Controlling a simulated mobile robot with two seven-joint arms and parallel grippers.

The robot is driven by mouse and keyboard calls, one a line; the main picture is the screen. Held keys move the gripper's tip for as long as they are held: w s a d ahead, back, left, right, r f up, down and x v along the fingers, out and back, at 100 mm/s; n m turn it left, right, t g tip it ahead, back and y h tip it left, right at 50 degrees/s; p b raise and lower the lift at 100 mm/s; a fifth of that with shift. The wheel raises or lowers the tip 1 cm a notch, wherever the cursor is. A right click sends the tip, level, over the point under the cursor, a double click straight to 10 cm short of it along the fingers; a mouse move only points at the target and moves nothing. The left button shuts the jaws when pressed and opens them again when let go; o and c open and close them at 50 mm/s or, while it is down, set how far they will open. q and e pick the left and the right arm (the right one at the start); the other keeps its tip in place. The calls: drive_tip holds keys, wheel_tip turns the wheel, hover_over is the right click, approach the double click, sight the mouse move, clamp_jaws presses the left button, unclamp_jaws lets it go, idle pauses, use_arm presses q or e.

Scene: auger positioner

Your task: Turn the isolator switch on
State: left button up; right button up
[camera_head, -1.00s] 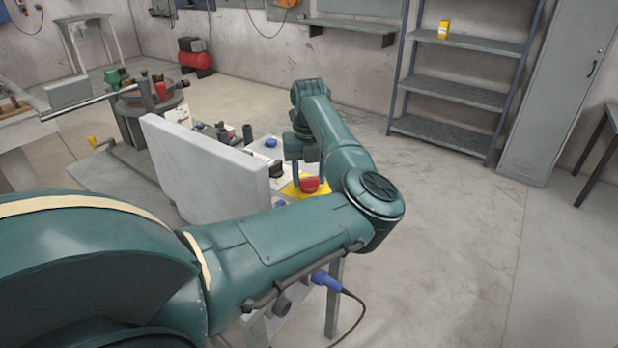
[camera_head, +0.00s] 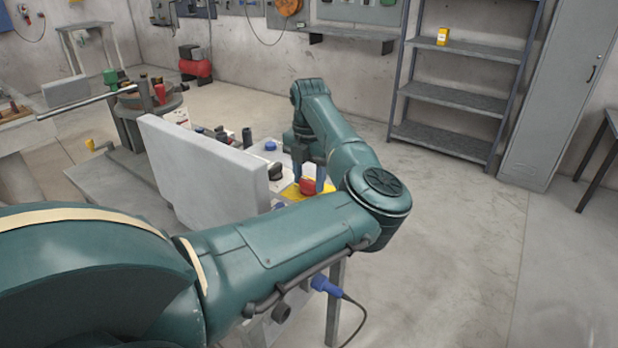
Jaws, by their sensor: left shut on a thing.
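The isolator switch shows as a red knob (camera_head: 306,187) on a yellow plate (camera_head: 326,187), on top of the panel bench behind my forearm. My left arm reaches over from the left and bends down at its wrist. My left gripper (camera_head: 309,177) points down at the red knob and is shut on it. The fingers and my forearm hide part of the knob and plate, so I cannot read the switch's position. My right gripper is not in view.
A grey upright board (camera_head: 195,175) stands left of the switch. A black knob (camera_head: 277,172) and a blue button (camera_head: 270,146) are close by on the panel. A blue plug with a cable (camera_head: 325,284) hangs at the bench's front. Open floor lies to the right.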

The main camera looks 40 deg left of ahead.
sight(309, 180)
use_arm(q)
drive_tip(key=shift+m, duration=0.3)
drive_tip(key=o, duration=1)
drive_tip(key=shift+r, duration=0.1)
wheel_tip(309, 180, up, 13)
drive_tip(key=shift+b, duration=0.35)
idle(0.3)
